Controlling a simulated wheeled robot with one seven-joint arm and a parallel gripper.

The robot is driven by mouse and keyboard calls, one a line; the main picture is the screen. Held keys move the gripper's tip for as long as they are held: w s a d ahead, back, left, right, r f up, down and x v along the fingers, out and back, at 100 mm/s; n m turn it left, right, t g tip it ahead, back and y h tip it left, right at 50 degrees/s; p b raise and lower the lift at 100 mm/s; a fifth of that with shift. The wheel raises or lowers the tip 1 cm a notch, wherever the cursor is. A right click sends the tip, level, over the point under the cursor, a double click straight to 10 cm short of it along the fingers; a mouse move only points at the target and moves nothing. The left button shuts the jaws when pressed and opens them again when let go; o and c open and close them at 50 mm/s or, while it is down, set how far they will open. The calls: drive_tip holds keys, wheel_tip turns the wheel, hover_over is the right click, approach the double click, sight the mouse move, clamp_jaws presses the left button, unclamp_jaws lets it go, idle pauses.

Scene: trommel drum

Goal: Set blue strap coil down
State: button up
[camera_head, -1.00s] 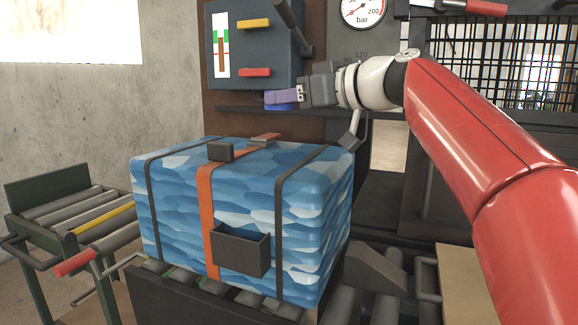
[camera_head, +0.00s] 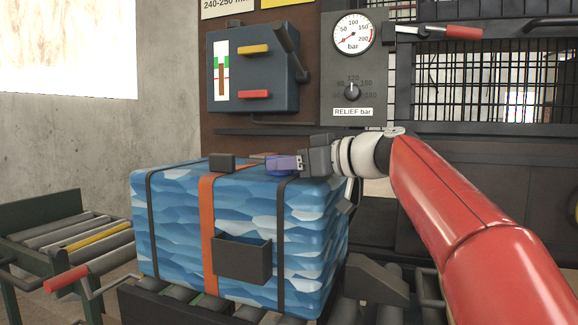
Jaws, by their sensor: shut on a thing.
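The blue strap coil (camera_head: 280,171) is a small blue-violet ring at the right part of the top of a large blue patterned bale (camera_head: 180,225). My gripper (camera_head: 286,163) reaches in from the right and is shut on the coil. The coil is at or just above the bale's top, close to the right black strap; I cannot tell whether it touches. The gripper's fingers hide part of the coil.
A dark block (camera_head: 222,162) stands on the bale's top, and an open dark box (camera_head: 241,258) is on its front. A blue-grey control box (camera_head: 252,68) and a pressure gauge (camera_head: 353,34) are behind. A roller conveyor (camera_head: 75,232) is at left.

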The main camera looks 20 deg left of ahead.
drive_tip(key=shift+f, duration=0.15)
drive_tip(key=o, duration=1.1)
drive_tip(key=shift+r, duration=0.35)
drive_tip(key=b+v, duration=0.1)
drive_tip(key=v, duration=1.1)
drive_tip(key=shift+f, duration=0.2)
drive_tip(key=shift+s, duration=0.1)
